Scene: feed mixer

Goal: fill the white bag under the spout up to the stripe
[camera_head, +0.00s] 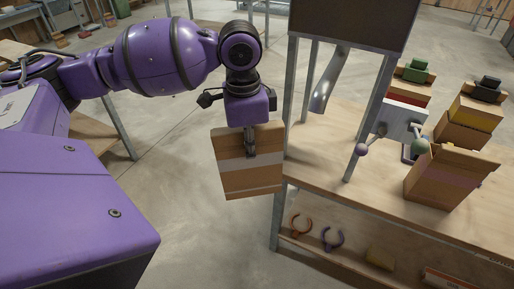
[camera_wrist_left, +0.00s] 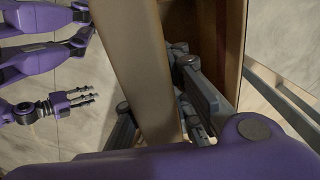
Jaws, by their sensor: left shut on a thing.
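An open brown cardboard bag (camera_head: 235,182) with a pale stripe across it hangs from my left gripper (camera_head: 250,152), clear of the bench at its left end. The gripper is shut on its upper wall. In the left wrist view, the fingers (camera_wrist_left: 190,95) straddle the bag's wall (camera_wrist_left: 140,60); the contents are hidden. The curved metal spout (camera_head: 328,85) comes down below the dark hopper (camera_head: 352,20), to the right of the bag. No bag stands under it. My right gripper (camera_wrist_left: 75,103) shows small in the left wrist view; its opening is unclear.
A brown box (camera_head: 448,178) with a faint purple stripe stands at right. Hopper posts (camera_head: 291,75) flank the spout. Rings (camera_head: 333,239) lie on the lower shelf.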

